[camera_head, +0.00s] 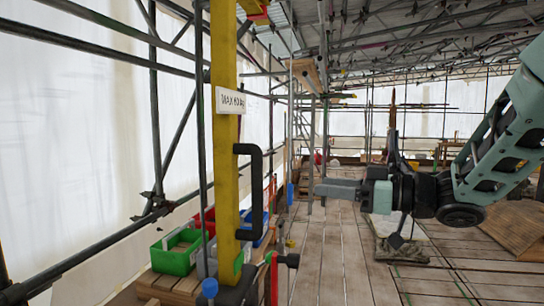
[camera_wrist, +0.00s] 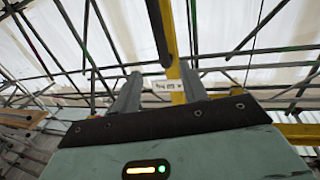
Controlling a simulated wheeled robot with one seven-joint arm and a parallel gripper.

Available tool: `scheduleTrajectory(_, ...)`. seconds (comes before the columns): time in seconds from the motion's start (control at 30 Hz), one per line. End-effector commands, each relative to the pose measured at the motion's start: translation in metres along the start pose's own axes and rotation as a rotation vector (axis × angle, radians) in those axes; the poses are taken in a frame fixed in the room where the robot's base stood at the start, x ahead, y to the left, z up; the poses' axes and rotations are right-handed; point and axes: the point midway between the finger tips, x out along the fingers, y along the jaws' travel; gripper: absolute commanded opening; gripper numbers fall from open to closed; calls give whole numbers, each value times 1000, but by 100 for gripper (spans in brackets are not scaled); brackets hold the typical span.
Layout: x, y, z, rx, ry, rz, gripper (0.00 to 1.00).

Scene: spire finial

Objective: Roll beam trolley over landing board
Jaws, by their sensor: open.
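A yellow upright post (camera_head: 224,60) stands left of centre in the head view, with a white label (camera_head: 231,100) and a black D-shaped handle (camera_head: 257,190) on its right side. My gripper (camera_head: 335,188) points left towards the handle, apart from it, with empty space between. In the wrist view my gripper's two grey fingers (camera_wrist: 160,92) are spread and empty. Beyond them show the yellow post (camera_wrist: 178,45), the label (camera_wrist: 162,86) and the black handle (camera_wrist: 157,22). A yellow and red piece (camera_head: 256,10) shows at the top edge; I cannot tell whether it belongs to the trolley. I cannot single out the landing board.
Green (camera_head: 176,252), red and blue bins stand on planks at lower left. Tool handles, one with a blue top (camera_head: 210,288), stand near the post's foot. Scaffold tubes and white sheeting line the left. The plank floor (camera_head: 335,255) is clear in the middle.

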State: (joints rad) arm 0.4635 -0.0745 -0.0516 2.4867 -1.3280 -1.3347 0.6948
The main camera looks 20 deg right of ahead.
Motion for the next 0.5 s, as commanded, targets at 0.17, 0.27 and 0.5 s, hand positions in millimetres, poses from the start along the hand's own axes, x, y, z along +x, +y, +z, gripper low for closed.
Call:
scheduleTrajectory(0.17, -3, -3, -8, 9, 15, -29, 43)
scheduleTrajectory(0.27, 8, -4, -9, 10, 16, -32, 43)
scheduleTrajectory(0.5, 55, -6, -11, 11, 14, -34, 43)
